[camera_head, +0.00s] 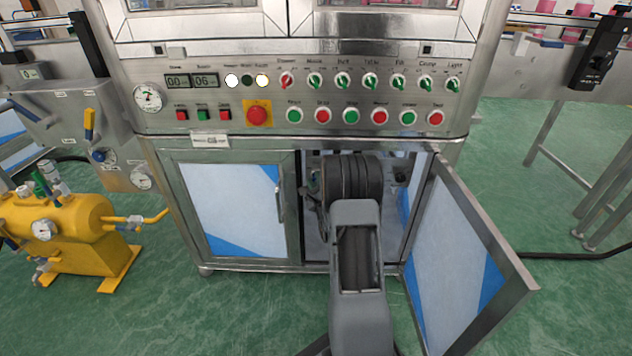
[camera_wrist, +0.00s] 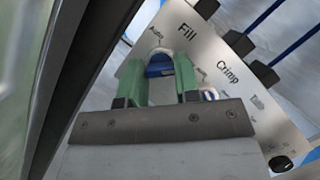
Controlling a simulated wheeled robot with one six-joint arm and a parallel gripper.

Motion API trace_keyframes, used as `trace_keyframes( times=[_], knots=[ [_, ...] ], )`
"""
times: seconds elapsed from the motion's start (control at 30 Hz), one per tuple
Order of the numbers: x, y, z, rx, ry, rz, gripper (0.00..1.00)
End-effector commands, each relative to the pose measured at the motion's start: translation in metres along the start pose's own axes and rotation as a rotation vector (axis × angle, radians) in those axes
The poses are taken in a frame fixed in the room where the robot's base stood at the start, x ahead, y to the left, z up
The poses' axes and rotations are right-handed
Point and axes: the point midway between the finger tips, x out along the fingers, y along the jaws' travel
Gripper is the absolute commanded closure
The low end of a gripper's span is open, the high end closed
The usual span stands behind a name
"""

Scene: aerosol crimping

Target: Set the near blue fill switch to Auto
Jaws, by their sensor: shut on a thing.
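In the wrist view my gripper (camera_wrist: 159,74) has its two green fingers on either side of a blue switch (camera_wrist: 159,66) below the label Fill, and it is shut on it. The switch is on a light grey panel (camera_wrist: 205,42). The word Auto is printed just above the switch. The fingers and gripper body hide the lower part of the switch, and I cannot tell which mark it points to. In the head view my arm reaches into the open cabinet and the gripper is hidden.
Labels Crimp and another follow, with a black knob (camera_wrist: 282,163). The cabinet's open door (camera_head: 455,255) stands to the right of my arm, and the closed door (camera_head: 225,205) is to the left.

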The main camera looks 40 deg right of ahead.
Motion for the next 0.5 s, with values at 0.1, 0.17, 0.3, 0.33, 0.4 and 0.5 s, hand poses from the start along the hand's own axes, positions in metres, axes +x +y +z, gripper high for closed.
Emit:
trace_keyframes(
  times=[0.1, 0.17, 0.3, 0.33, 0.4, 0.5],
  knots=[
    [-0.0002, -0.0005, 0.0003, -0.070, 0.000, 0.032, 0.94],
    [-0.0002, -0.0009, 0.0006, -0.115, -0.001, 0.051, 0.94],
    [-0.0002, -0.0017, 0.0007, -0.234, 0.000, 0.101, 0.94],
    [-0.0002, -0.0020, 0.0010, -0.262, -0.001, 0.112, 0.94],
    [0.0000, -0.0027, 0.0011, -0.324, 0.000, 0.138, 0.94],
    [0.0001, -0.0033, 0.0015, -0.411, -0.001, 0.174, 0.94]
  ],
)
